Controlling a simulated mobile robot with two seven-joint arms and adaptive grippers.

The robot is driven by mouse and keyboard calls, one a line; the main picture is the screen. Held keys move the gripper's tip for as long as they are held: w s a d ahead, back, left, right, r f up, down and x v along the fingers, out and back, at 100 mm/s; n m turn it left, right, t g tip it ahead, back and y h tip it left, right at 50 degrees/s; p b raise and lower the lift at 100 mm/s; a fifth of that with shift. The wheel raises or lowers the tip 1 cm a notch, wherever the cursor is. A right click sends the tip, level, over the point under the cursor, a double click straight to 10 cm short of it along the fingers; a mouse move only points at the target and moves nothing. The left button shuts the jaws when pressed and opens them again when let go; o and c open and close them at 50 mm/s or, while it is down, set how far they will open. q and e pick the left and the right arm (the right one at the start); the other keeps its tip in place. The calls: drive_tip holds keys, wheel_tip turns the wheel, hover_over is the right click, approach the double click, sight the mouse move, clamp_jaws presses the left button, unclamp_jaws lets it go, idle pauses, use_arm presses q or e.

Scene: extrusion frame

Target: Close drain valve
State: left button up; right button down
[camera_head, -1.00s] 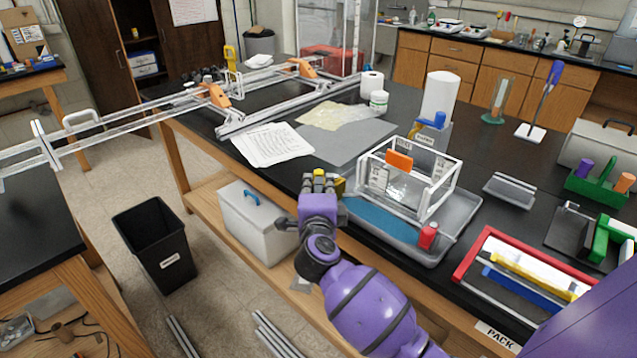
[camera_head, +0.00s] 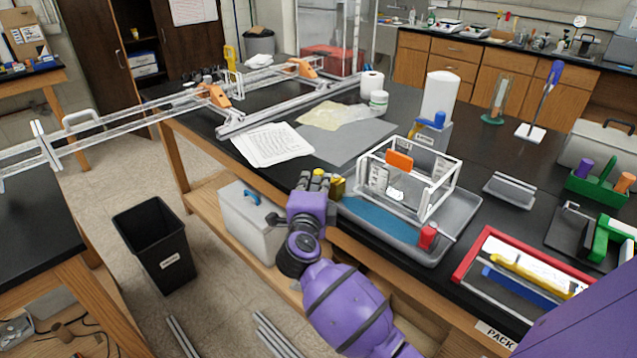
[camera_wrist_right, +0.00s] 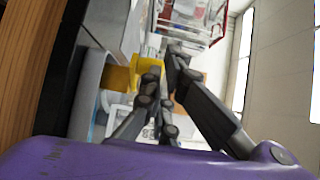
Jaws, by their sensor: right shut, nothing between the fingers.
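The drain valve appears as a yellow fitting (camera_head: 338,186) at the near left corner of the grey tray (camera_head: 462,232). The tray holds a shallow blue area and a white open frame (camera_head: 440,184). My right gripper (camera_head: 319,181) is at this corner, just left of the yellow fitting, its fingers shut and empty. In the right wrist view the yellow fitting (camera_wrist_right: 118,78) is beside the dark fingers (camera_wrist_right: 166,78), which partly overlap it. I cannot tell whether they touch it, nor the handle's exact position. My left gripper is not in view.
A red-edged tray (camera_head: 468,258) lies to the right. Papers (camera_head: 272,144) and a grey mat (camera_head: 345,140) lie behind the gripper. A black bin (camera_head: 152,240) stands on the floor at left.

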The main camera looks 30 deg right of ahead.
drive_tip(key=shift+w+a+h, duration=0.1)
drive_tip(key=shift+w+h, duration=0.1)
drive_tip(key=shift+h, duration=0.1)
drive_tip(key=w+m+g+h+b, duration=0.2)
drive_tip(key=m+g+b, duration=0.1)
drive_tip(key=g, duration=0.1)
drive_tip(key=w+m+g+h+b, duration=0.2)
drive_tip(key=m+g+b, duration=0.1)
drive_tip(key=g, duration=0.1)
drive_tip(key=w+m+g+h+b, duration=0.2)
drive_tip(key=m+g+h+b, duration=0.1)
drive_tip(key=g, duration=0.1)
drive_tip(key=shift+w+f+m, duration=0.25)
drive_tip(key=shift+f+m, duration=0.05)
drive_tip(key=shift+w+d+g+b, duration=0.15)
drive_tip(key=shift+d+g+b, duration=0.1)
drive_tip(key=shift+g+b, duration=0.2)
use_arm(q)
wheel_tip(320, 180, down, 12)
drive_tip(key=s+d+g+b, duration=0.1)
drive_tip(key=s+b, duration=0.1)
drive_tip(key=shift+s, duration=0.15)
use_arm(e)
drive_tip(key=shift+w+d+r, duration=0.25)
drive_tip(key=shift+w+d, duration=0.4)
drive_tip(key=shift+w, duration=0.15)
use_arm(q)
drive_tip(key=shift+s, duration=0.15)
